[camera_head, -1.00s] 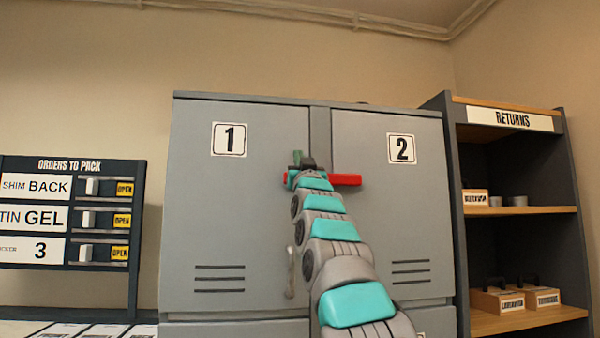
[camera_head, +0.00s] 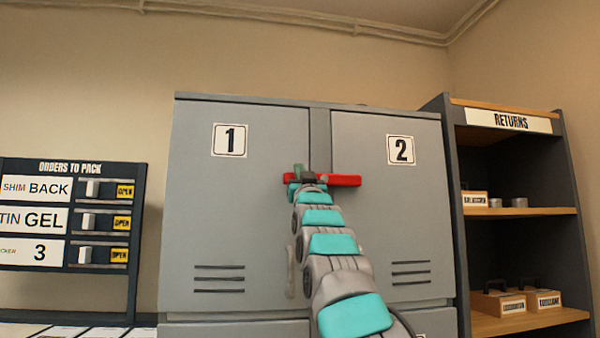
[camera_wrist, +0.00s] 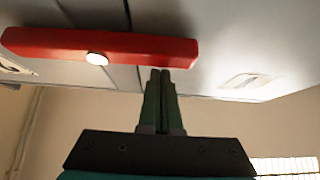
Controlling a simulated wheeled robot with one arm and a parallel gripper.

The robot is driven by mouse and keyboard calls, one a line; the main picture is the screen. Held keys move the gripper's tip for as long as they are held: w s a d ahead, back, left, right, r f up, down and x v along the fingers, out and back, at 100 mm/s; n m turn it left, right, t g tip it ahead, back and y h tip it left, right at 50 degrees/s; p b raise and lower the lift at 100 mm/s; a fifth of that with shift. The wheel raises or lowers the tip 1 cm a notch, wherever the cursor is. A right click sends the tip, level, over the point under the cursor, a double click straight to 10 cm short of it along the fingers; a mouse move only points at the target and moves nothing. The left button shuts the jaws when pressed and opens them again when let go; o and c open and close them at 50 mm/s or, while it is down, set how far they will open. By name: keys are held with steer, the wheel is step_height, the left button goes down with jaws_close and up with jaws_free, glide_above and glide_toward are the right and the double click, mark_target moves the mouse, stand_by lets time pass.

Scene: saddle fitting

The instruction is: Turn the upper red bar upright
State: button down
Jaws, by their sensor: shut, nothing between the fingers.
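The upper red bar (camera_head: 340,180) lies about level across the seam between the doors marked 1 and 2 of the grey cabinet (camera_head: 250,130). In the wrist view the red bar (camera_wrist: 150,47) runs across the upper left, with a pale round spot on its face. My gripper (camera_head: 301,172) is at the bar's left part in the head view and hides some of it. In the wrist view my gripper (camera_wrist: 160,73) has its green fingers together, empty, with the tips just below the bar near its right end. I cannot tell whether they touch it.
A dark shelf marked RETURNS (camera_head: 512,211) stands to the right with small boxes on it. An orders board (camera_head: 75,167) stands at left above printed sheets (camera_head: 90,333). Lower cabinet doors show only at the bottom edge.

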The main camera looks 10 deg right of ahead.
steer(key=shift+f+n+y+b, duration=0.3)
steer(key=shift+f+n+y, duration=0.1)
steer(key=shift+n+y, duration=0.6)
stand_by(1.1)
